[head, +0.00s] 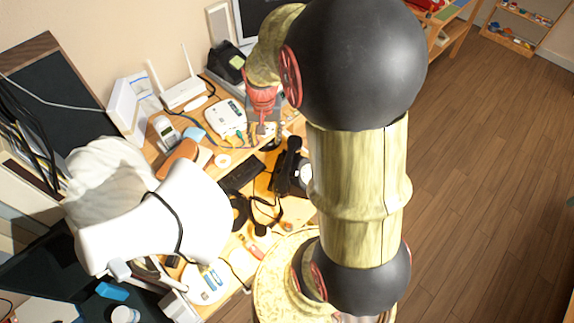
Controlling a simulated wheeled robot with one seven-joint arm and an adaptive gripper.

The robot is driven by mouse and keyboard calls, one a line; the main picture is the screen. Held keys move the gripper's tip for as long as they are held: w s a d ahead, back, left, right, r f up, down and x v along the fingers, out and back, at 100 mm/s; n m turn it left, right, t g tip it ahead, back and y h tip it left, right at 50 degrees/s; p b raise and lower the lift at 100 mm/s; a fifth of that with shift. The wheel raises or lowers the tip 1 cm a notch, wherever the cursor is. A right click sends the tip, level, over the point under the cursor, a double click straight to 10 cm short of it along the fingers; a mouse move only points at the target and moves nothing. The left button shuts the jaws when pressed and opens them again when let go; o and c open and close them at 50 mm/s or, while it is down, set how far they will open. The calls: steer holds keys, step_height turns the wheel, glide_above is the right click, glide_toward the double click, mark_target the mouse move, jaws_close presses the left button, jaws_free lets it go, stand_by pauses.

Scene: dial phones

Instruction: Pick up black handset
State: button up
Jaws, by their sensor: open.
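A black dial phone with a pale round dial (305,174) stands on the wooden desk, its right side hidden behind my arm. The black handset (291,157) appears to lie along the phone's left side, dark against the dark body, so its exact outline is hard to tell. My gripper (266,134) is open and empty, pointing down above the desk, just up and left of the phone in the picture. It looks apart from the handset; its height above the desk is hard to judge.
A white lamp (165,222) leans over the desk's left part. A black keyboard-like item (241,174), headphones with cable (262,215), a white box (225,118), a router (182,93) and another black phone-like device (227,63) crowd the desk. Wooden floor (480,190) at right is clear.

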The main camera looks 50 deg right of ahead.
mark_target(288, 159)
steer(key=s+d+f+m, duration=0.1)
steer(key=d+f, duration=0.1)
steer(key=f, duration=0.1)
steer(key=s+d+f+m, duration=0.1)
steer(key=d+f, duration=0.1)
steer(key=f, duration=0.2)
steer(key=s+d+f+m+g+b, duration=0.1)
steer(key=d+f, duration=0.1)
steer(key=f, duration=0.1)
steer(key=shift+s+d+f+y, duration=0.1)
steer(key=shift+d+f+y, duration=0.15)
steer(key=shift+d+y, duration=0.1)
step_height(288, 159, down, 3)
steer(key=shift+s+d+r+b, duration=0.1)
steer(key=shift+s+r+b, duration=0.05)
steer(key=shift+b, duration=0.25)
steer(key=shift+d+f+b, duration=0.15)
steer(key=shift+f+b, duration=0.5)
steer(key=shift+f, duration=0.75)
steer(key=shift+d+f+b, duration=0.1)
steer(key=shift+f+b, duration=0.5)
steer(key=shift+f, duration=0.75)
steer(key=shift+c, duration=0.6)
jaws_close()
steer(key=shift+r, duration=0.1)
